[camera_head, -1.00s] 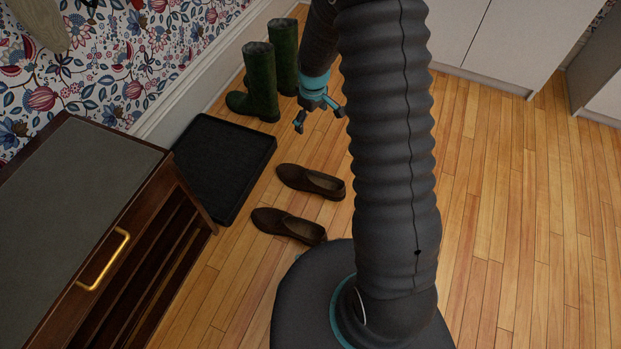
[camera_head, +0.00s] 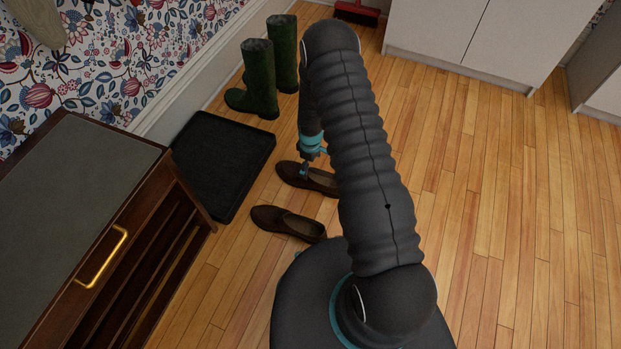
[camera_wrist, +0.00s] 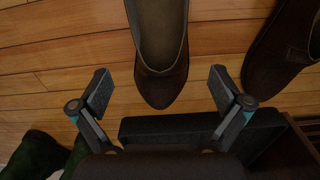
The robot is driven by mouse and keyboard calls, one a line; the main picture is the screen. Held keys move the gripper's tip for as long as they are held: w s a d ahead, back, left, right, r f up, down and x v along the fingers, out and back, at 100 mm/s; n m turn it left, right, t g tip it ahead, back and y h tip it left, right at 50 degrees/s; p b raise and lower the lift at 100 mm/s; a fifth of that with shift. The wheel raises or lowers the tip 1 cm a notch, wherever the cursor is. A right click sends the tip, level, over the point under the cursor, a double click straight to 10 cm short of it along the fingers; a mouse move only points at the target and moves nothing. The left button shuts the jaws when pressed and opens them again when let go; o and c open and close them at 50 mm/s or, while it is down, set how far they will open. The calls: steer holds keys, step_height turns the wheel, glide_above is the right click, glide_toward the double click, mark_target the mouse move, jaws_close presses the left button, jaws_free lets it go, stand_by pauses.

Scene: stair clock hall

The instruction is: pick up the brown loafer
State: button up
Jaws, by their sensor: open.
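Two brown loafers lie on the wooden floor. The farther loafer (camera_head: 292,177) is partly hidden by my arm and gripper in the head view. The nearer loafer (camera_head: 285,222) lies just in front of it. My gripper (camera_head: 312,167) is at the farther loafer. In the wrist view my gripper (camera_wrist: 160,92) is open, with one finger on each side of the toe of a loafer (camera_wrist: 160,75). The fingers are apart from the shoe. The other loafer (camera_wrist: 284,50) is off to the right there.
A black boot tray (camera_head: 222,160) lies left of the loafers and also shows in the wrist view (camera_wrist: 190,128). Green boots (camera_head: 262,80) stand behind. A dark wooden bench (camera_head: 130,200) is at left. Floor at right is clear.

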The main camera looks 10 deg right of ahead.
mark_target(310, 178)
steer(key=shift+a+f, duration=0.1)
steer(key=shift+f, duration=4.1)
steer(key=c, duration=1.4)
